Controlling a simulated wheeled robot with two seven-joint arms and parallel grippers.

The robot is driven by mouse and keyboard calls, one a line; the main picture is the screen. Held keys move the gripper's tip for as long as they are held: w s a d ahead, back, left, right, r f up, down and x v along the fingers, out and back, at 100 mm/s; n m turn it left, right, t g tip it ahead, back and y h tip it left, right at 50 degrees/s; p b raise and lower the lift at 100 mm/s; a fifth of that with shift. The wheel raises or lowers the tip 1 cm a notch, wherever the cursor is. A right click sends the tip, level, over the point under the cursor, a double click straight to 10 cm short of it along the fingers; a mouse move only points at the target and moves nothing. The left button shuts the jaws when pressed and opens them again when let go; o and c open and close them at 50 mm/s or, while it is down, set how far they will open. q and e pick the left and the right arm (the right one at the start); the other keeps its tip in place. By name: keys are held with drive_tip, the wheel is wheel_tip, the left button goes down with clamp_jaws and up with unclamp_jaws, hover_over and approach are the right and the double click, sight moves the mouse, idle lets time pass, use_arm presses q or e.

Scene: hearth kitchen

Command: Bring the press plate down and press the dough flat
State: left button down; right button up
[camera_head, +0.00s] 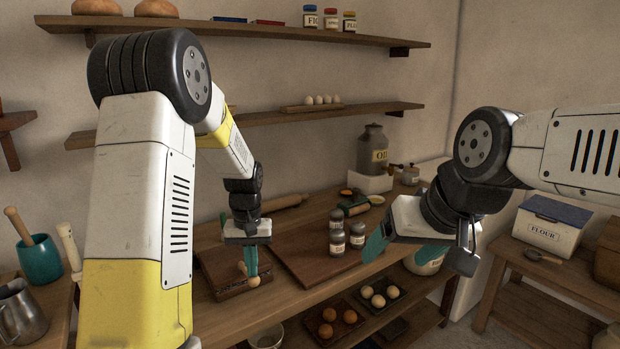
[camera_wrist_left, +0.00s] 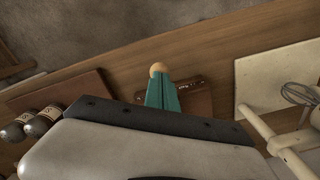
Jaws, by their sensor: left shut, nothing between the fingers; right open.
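The wooden press (camera_head: 222,270) sits on the counter below my left gripper, its brown plate lying low and nearly level. A pale round knob (camera_head: 254,282) shows at its front, at the tips of my left gripper (camera_head: 250,268). In the left wrist view the knob (camera_wrist_left: 157,69) is just beyond the shut teal fingers (camera_wrist_left: 161,95), with part of the brown press (camera_wrist_left: 196,100) beside them. The fingers hold nothing; I cannot tell whether they touch the knob. I see no dough; it may be hidden.
A rolling pin (camera_head: 285,203) lies behind. A flour box (camera_head: 545,228) stands at right.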

use_arm(q)
drive_tip(key=shift+s+f, duration=0.1)
drive_tip(key=shift+f, duration=0.55)
idle(0.5)
drive_tip(key=shift+r, duration=0.15)
idle(0.5)
drive_tip(key=shift+r, duration=3.9)
drive_tip(key=s+r+t, duration=0.2)
drive_tip(key=s+r, duration=0.2)
drive_tip(key=s, duration=0.3)
drive_tip(key=s+r+m+t+h, duration=0.1)
drive_tip(key=s+r+t, duration=0.1)
drive_tip(key=s+r, duration=0.2)
drive_tip(key=s+r+t+h, duration=0.1)
drive_tip(key=s+r, duration=0.3)
drive_tip(key=s, duration=0.7)
drive_tip(key=shift+d+r+t, duration=0.35)
drive_tip(key=shift+r+t, duration=0.05)
drive_tip(key=shift+t, duration=0.2)
